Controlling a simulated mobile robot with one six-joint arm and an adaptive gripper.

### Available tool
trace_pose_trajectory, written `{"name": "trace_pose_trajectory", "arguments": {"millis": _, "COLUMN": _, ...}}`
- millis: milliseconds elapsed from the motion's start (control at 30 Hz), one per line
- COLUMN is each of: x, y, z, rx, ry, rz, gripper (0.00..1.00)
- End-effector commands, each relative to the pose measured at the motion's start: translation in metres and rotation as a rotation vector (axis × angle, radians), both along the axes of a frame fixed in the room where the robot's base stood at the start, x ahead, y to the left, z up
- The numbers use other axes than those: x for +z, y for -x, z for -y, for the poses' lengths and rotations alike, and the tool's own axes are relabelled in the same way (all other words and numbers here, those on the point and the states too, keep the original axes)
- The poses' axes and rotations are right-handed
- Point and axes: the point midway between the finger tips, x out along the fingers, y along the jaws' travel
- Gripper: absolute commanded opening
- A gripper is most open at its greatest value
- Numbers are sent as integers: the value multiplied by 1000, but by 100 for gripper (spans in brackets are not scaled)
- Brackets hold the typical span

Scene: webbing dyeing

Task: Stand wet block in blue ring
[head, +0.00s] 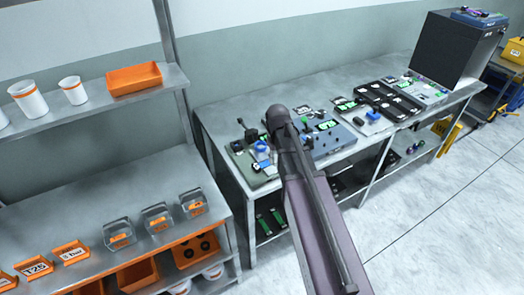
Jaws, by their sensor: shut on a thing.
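My arm crosses the picture from the lower right up to the workbench (222,105). Its dark rounded joint hangs over the bench's left part, and I cannot make out my gripper. Behind the arm on the bench is a grey-green board (262,183) with small items on it, among them a small blue piece (262,148). Whether this blue piece is the ring is too small to tell. I cannot pick out the wet block. My arm hides part of the bench top.
Farther along the bench are a black tray (388,101) and a dark box (458,47). At left, a metal rack holds white cups (28,99), an orange bin (134,78) and several clear containers (156,217).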

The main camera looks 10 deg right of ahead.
Motion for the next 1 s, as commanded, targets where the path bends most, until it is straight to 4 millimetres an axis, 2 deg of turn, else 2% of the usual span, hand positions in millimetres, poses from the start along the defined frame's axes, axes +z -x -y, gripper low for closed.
{"name": "trace_pose_trajectory", "arguments": {"millis": 267, "x": 0, "y": -2, "z": 0, "rx": -1, "ry": 0, "rz": 0, "gripper": 0}}
{"name": "trace_pose_trajectory", "arguments": {"millis": 467, "x": -2, "y": -16, "z": -1, "rx": -1, "ry": 0, "rz": 0, "gripper": 0}}
{"name": "trace_pose_trajectory", "arguments": {"millis": 1000, "x": -11, "y": -112, "z": -15, "rx": -1, "ry": 0, "rz": 0, "gripper": 0}}
